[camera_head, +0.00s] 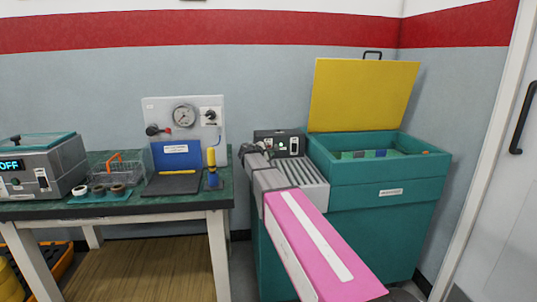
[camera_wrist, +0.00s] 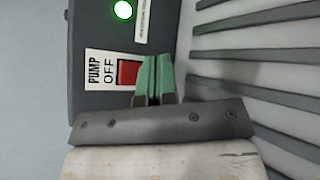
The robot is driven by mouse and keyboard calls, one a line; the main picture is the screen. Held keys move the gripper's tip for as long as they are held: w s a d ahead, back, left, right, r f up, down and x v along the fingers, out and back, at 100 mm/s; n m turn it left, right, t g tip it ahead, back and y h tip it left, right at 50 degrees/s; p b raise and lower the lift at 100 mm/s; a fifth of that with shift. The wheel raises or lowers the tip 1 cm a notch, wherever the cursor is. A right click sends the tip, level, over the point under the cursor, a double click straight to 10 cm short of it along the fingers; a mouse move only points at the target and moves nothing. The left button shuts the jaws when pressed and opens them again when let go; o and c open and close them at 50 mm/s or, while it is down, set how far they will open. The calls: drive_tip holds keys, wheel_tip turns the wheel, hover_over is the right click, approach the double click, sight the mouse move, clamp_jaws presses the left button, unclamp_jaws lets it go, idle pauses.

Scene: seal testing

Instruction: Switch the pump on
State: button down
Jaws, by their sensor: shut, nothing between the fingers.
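The dark pump switch box (camera_head: 278,143) stands on the left end of the teal cabinet, behind my arm. In the wrist view its face shows a red rocker switch (camera_wrist: 128,73) beside a white label (camera_wrist: 101,69) reading PUMP and OFF. A round green light (camera_wrist: 123,10) glows on the same face. My gripper (camera_wrist: 153,60) is shut, its green fingertips together and empty, just right of the red switch in the wrist view. The fingers hide what lies behind them. I cannot tell whether they touch the box. In the head view my gripper is not clearly seen.
A teal cabinet (camera_head: 378,225) with a raised yellow lid (camera_head: 363,95) is right of the box. A door is far right.

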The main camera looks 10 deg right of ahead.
idle(0.3)
drive_tip(key=shift+s+r, duration=0.15)
drive_tip(key=shift+s, duration=1.15)
drive_tip(key=shift+s+r, duration=0.15)
drive_tip(key=shift+s, duration=1.1)
